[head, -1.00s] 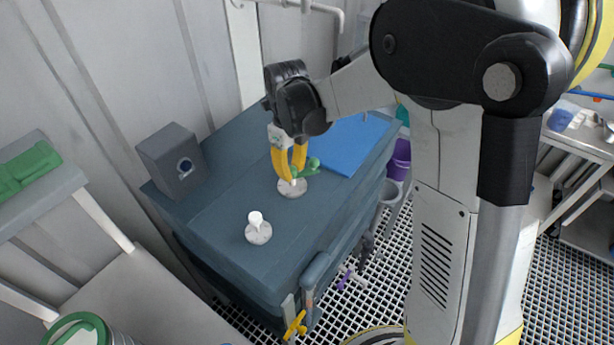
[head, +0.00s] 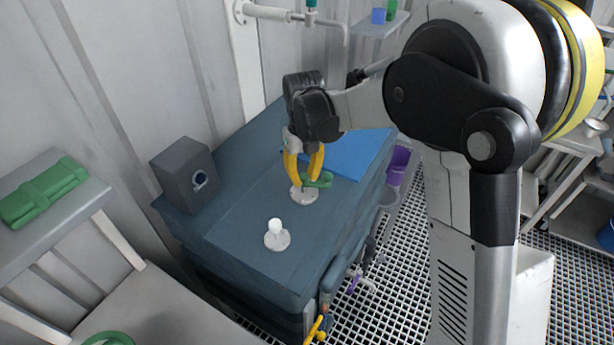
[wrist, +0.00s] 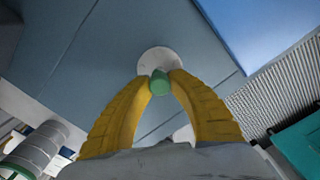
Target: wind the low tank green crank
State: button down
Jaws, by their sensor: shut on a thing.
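The green crank (head: 325,180) stands on a round white base (head: 304,195) on top of the low blue-grey tank (head: 240,235). My gripper (head: 308,181) reaches down from above with its yellow fingers around the crank. In the wrist view, the two fingertips (wrist: 160,77) close on a round green part of the crank (wrist: 160,84), with the white base (wrist: 158,60) behind it. The fingers hide part of the crank in the head view.
A white knob (head: 275,227) stands on the tank in front of the crank. A dark grey box (head: 185,175) is at the tank's left, and a blue panel (head: 350,158) lies behind. A shelf at left holds a green bundle (head: 45,190).

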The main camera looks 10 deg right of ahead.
aim_at(304, 176)
jog(key=c, duration=1.2)
grip_release()
notch_tip(304, 176, up, 12)
